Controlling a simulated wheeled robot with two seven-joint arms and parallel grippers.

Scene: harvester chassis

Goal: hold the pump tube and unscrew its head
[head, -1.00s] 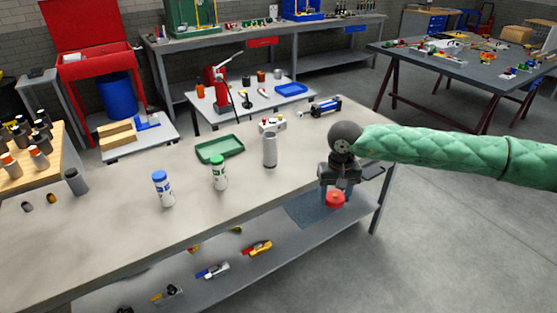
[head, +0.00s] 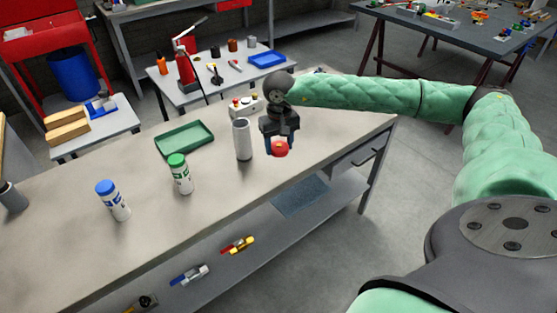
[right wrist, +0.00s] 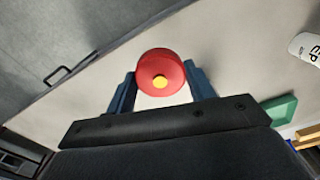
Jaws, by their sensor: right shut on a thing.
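My right gripper (head: 280,148) points down above the right end of the workbench, shut on a round red cap (head: 280,150). In the right wrist view the cap (right wrist: 160,76) sits between the two blue fingers and has a yellow centre. A plain grey tube (head: 242,140) stands upright on the bench, just left of the gripper and apart from the cap. I cannot tell for sure whether this is the pump tube or whether the red cap is its head. My left gripper is not in view.
The workbench (head: 75,240) also holds a blue-capped bottle (head: 112,200), a green-capped bottle (head: 180,175), a green tray (head: 184,139) and a small box with a red button (head: 245,104). The bench front between the bottles and the edge is clear. A side table (head: 165,85) stands behind.

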